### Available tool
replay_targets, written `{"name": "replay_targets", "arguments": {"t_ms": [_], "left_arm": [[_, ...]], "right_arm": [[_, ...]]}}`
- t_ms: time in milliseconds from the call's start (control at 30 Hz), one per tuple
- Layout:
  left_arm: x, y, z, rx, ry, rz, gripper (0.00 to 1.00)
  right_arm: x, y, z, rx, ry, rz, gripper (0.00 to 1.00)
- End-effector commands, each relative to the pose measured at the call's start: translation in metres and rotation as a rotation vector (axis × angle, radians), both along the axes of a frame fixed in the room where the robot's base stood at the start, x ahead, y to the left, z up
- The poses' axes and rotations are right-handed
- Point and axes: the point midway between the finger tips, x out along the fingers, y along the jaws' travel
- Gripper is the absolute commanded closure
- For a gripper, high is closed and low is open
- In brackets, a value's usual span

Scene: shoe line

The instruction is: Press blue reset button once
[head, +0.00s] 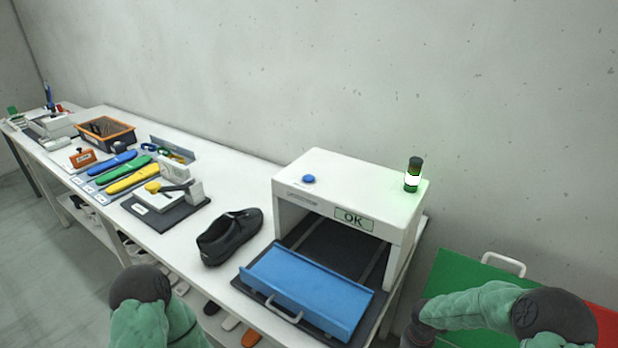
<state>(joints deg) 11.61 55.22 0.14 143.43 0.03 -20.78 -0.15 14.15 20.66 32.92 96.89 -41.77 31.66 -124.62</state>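The blue reset button (308,179) sits on top of the white box-shaped machine (330,176), near its left end. The machine's front label (354,219) reads "OK", and the lamp (412,174) on top at the right glows green and white. Nothing touches the button. Parts of both my green arms show at the bottom of the head view, left and right of the machine. Neither gripper's fingers can be made out.
A black shoe (230,236) stands on the white table (165,235) left of the machine. A blue tray (306,287) with a handle lies before the machine's opening. Coloured insoles (131,179) and an orange-rimmed crate (105,130) are farther left. A green panel (462,277) is at right.

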Motion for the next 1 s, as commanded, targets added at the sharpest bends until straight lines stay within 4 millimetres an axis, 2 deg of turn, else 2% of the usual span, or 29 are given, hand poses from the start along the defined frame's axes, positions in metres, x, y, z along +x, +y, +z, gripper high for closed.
{"name": "replay_targets", "arguments": {"t_ms": [33, 100, 133, 1000], "left_arm": [[0.0, 0.0, 0.0, 0.0, 0.0, 0.0, 0.79], [0.0, 0.0, 0.0, 0.0, 0.0, 0.0, 0.99], [0.0001, 0.0, 0.0, 0.0, 0.0, 0.0, 1.0], [0.0, 0.0, 0.0, 0.0, 0.0, 0.0, 1.0]], "right_arm": [[0.0, 0.0, 0.0, 0.0, 0.0, 0.0, 0.54], [0.0, 0.0, 0.0, 0.0, 0.0, 0.0, 0.54], [0.0, 0.0, 0.0, 0.0, 0.0, 0.0, 0.54], [0.0, 0.0, 0.0, 0.0, 0.0, 0.0, 0.54]]}}
